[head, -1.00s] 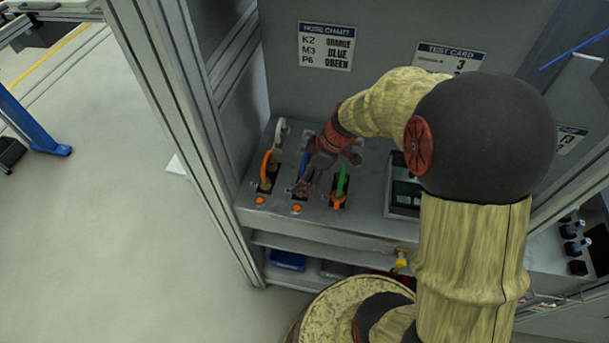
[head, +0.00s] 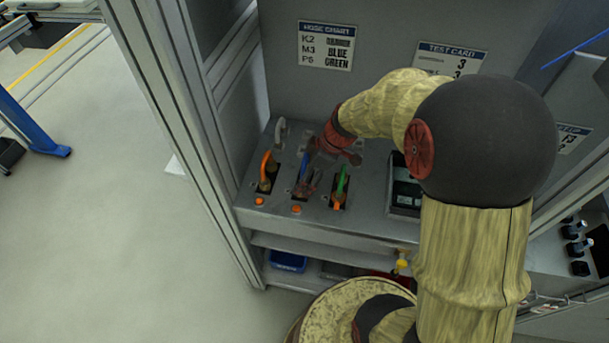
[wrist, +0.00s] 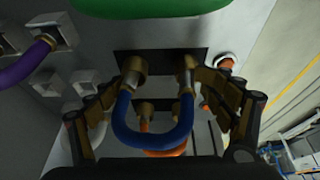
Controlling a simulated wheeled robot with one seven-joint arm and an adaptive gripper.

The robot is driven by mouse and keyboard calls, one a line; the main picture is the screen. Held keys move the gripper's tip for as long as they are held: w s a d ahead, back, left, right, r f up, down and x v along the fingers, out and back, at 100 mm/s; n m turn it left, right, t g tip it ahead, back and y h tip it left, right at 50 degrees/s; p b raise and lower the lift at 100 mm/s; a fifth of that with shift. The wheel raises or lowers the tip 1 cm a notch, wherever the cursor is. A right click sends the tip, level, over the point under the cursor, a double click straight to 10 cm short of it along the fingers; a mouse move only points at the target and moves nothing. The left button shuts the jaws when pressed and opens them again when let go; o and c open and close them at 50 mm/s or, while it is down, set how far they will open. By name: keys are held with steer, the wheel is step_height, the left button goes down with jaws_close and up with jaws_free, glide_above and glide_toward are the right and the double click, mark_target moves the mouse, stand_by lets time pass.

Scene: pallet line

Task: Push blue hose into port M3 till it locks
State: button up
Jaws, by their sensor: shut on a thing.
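The blue hose (wrist: 152,139) is a U-shaped loop with brass end fittings in the wrist view. My gripper (wrist: 162,80) has its fingers on the two fittings, one on each side, and is shut on the hose. The fittings sit at a dark slot (wrist: 160,62) in the grey panel; how deep they go cannot be told. In the head view the blue hose (head: 304,164) stands at the middle slot, with my gripper (head: 305,183) around it. The hose chart (head: 326,46) pairs M3 with blue. The port's own label cannot be read.
An orange hose (head: 265,165) stands left of the blue one and a green hose (head: 342,180) close on its right. Orange buttons (head: 296,209) lie in front. A purple hose (wrist: 28,62) shows in the wrist view. A metal frame post (head: 190,130) borders the left side.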

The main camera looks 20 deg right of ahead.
steer(key=shift+o, duration=1.2)
steer(key=shift+s+f+b, duration=0.3)
steer(key=shift+f+b, duration=0.15)
steer(key=shift+f, duration=0.35)
steer(key=shift+s+f+b, duration=0.25)
steer(key=shift+f+b, duration=0.15)
steer(key=shift+f, duration=0.35)
steer(key=o, duration=1.4)
steer(key=shift+o, duration=1.2)
steer(key=shift+w, duration=0.15)
steer(key=shift+r, duration=0.4)
steer(key=w+v, duration=0.1)
steer(key=v, duration=1.1)
steer(key=shift+w+r, duration=0.25)
steer(key=shift+r, duration=0.15)
steer(key=shift+a, duration=0.15)
